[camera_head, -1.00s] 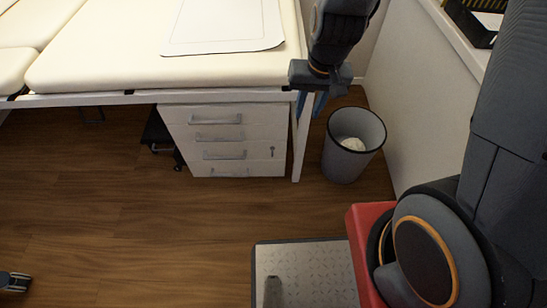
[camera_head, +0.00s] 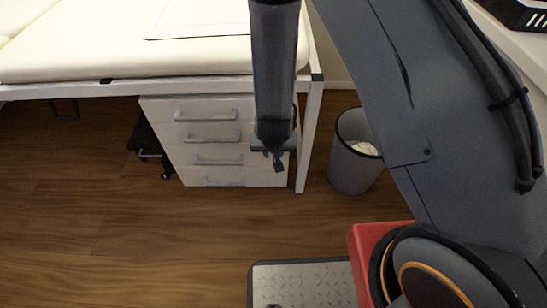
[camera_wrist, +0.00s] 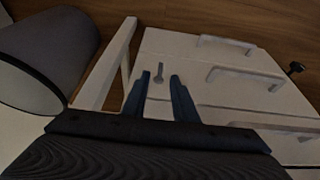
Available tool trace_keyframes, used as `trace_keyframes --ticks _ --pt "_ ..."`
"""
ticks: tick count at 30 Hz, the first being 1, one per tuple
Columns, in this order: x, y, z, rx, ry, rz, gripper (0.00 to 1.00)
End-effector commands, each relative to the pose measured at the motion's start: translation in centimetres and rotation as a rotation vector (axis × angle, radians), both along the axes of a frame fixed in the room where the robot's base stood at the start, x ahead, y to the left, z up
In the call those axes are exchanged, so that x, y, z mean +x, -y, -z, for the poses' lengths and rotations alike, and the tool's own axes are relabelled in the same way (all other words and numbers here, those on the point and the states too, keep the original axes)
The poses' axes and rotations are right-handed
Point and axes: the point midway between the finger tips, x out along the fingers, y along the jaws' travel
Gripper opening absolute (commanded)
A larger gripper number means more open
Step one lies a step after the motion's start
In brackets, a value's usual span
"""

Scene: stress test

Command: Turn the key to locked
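The white drawer cabinet (camera_head: 160,108) stands under the bed, its front towards me; it also fills the right of the wrist view (camera_wrist: 205,62). The small grey key (camera_wrist: 159,76) sits in the cabinet front near its side edge. In the head view my arm hides it. My gripper (camera_head: 272,160) is in front of the cabinet's right part. In the wrist view my gripper (camera_wrist: 160,78) has its two blue fingers apart, with the key showing in the gap between their tips. I see no finger touching the key. The key's exact angle is too small to tell.
A grey waste bin (camera_head: 350,178) with white paper stands right of the cabinet, beyond the white bed leg (camera_head: 307,140). The padded bed (camera_head: 70,60) overhangs the cabinet. Several drawer handles (camera_head: 206,116) stick out. The wooden floor (camera_head: 150,230) in front is clear.

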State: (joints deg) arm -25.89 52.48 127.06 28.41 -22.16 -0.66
Motion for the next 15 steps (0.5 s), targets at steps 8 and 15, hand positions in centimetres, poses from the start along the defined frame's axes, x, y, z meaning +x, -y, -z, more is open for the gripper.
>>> trace_keyframes --ticks 8,15 --pt "1.5 0.1 3.7 0.0 -0.002 0.001 0.26" --pt "1.8 0.1 4.4 0.001 -0.001 0.002 0.26"
